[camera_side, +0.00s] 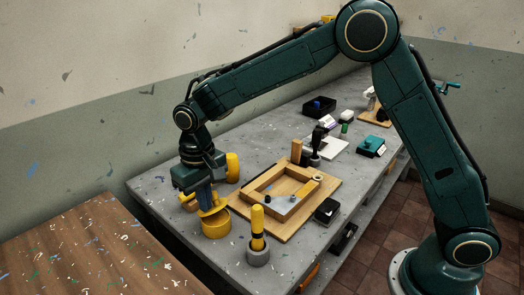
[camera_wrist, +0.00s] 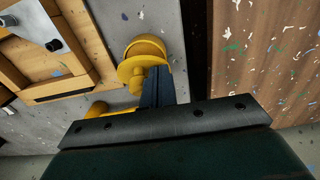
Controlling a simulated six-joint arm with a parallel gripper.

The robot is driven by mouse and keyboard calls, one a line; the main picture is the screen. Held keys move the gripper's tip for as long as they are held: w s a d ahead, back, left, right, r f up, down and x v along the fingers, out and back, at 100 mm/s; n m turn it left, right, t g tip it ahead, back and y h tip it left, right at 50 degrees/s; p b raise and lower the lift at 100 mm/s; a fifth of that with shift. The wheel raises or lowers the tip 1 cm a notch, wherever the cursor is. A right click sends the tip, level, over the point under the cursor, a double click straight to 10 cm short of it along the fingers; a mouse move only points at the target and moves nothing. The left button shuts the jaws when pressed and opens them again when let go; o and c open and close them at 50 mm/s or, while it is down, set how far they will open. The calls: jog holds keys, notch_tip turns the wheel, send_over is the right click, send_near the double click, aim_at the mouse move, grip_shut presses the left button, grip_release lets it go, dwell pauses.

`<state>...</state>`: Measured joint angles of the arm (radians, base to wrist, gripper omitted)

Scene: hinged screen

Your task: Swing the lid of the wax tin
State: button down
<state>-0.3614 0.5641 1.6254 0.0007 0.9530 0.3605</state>
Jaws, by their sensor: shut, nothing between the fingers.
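The wax tin (camera_side: 216,228) is a round yellow tin near the left end of the grey bench. A thin yellow disc that looks like its lid (camera_side: 214,210) sits over it, seemingly offset or tilted; the exact angle is unclear. In the wrist view the tin (camera_wrist: 148,45) and the lid (camera_wrist: 127,69) show just beyond my fingers. My gripper (camera_side: 207,208) points down at the lid. Its fingers are shut together with nothing between them, and they also show in the wrist view (camera_wrist: 157,72). The fingertips are at or very near the lid; contact is hard to tell.
A yellow-topped post in a grey base (camera_side: 257,235) stands right of the tin. A wooden frame on a board (camera_side: 308,214) lies behind it. A yellow cylinder (camera_side: 233,167) stands behind my gripper. A black box (camera_side: 327,211) is near the front edge. A wooden table (camera_side: 90,245) is at left.

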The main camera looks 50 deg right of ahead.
jog(key=shift+f, duration=0.25)
notch_tip(320, 180, up, 8)
dwell(1.2)
jog(key=shift+r, duration=0.1)
